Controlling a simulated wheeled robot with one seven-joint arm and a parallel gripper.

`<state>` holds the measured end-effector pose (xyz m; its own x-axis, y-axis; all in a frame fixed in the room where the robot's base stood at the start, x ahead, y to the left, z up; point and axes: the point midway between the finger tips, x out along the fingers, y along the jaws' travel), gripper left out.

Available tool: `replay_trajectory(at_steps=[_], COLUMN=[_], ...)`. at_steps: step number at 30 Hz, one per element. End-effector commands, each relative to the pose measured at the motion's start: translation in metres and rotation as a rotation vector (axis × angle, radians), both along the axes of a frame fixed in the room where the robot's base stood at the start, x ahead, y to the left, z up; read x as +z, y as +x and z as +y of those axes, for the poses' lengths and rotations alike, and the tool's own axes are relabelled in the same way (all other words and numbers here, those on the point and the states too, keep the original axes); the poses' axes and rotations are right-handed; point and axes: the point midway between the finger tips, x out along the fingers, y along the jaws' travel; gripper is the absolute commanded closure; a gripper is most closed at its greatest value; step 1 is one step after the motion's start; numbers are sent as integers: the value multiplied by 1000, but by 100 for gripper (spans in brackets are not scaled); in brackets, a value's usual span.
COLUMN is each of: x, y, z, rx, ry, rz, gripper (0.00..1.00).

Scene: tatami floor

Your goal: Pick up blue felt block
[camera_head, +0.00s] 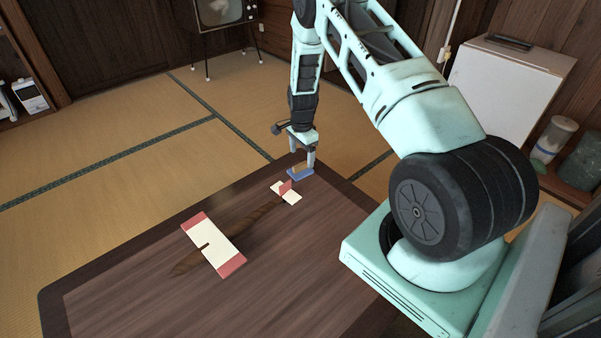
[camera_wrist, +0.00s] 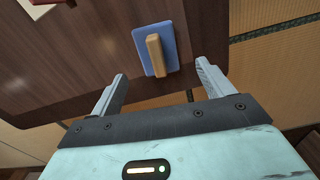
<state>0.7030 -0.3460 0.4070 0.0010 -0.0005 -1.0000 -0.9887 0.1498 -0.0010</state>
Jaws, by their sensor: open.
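The blue felt block (camera_head: 301,174) lies on the far corner of the dark wooden table (camera_head: 110,265). In the wrist view the blue felt block (camera_wrist: 144,43) shows as a flat blue pad with a light wooden handle (camera_wrist: 156,55) on top. My gripper (camera_head: 302,163) is above the block at the table's far end. In the wrist view my gripper (camera_wrist: 163,76) is open, one finger on each side of the line to the block. The block lies ahead of the fingertips, with the handle's near end close to between them. Nothing is held.
A wooden toy plane lies on the table near the block, with a white and red wing (camera_head: 213,245), a brown body (camera_head: 255,220) and a red and white tail (camera_head: 286,192). A television (camera_head: 222,12) and a white cabinet (camera_head: 505,85) stand beyond on the tatami. The table's front is clear.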

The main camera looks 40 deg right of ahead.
Motion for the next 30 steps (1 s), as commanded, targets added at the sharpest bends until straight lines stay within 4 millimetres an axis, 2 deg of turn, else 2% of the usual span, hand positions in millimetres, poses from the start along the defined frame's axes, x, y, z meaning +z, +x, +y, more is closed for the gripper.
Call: replay_trajectory(at_steps=[9, 17, 18, 21, 23, 30], x=[-46, -49, -49, -48, -48, -48], y=[-3, -2, -2, -2, -2, -2], z=[0, 0, 0, 0, 0, 0], rx=[1, 1, 1, 0, 0, 0], ry=[1, 0, 0, 0, 0, 0], rz=[2, 0, 0, 1, 1, 0], gripper=[20, 20, 26, 53, 68, 69])
